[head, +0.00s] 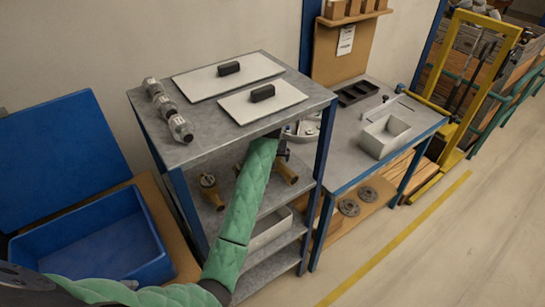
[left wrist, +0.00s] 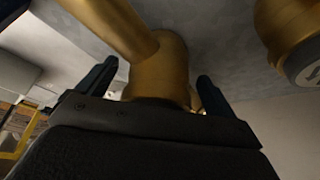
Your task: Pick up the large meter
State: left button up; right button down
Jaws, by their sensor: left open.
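Two brass meters sit on the shelf under the rack's top: one meter (head: 210,190) left of my sleeve, another (head: 285,172) just right of it. I cannot tell from their size which is the large one. My left arm reaches into this shelf, and its gripper is mostly hidden there in the head view. In the left wrist view my left gripper (left wrist: 155,85) is open, with a brass meter body (left wrist: 160,70) between its fingers, its pipe running to the upper left. A second brass meter with a grey end (left wrist: 290,35) is at the upper right. My right gripper is not in view.
The grey rack top (head: 200,150) overhangs the shelf. A blue bin (head: 90,245) stands left; a workbench with an open grey box (head: 385,135) stands right.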

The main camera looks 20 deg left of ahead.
pick_arm(q)
jog(key=shift+f, duration=0.15)
grip_shut()
jog(key=shift+w, duration=0.15)
jog(key=shift+r, duration=0.2)
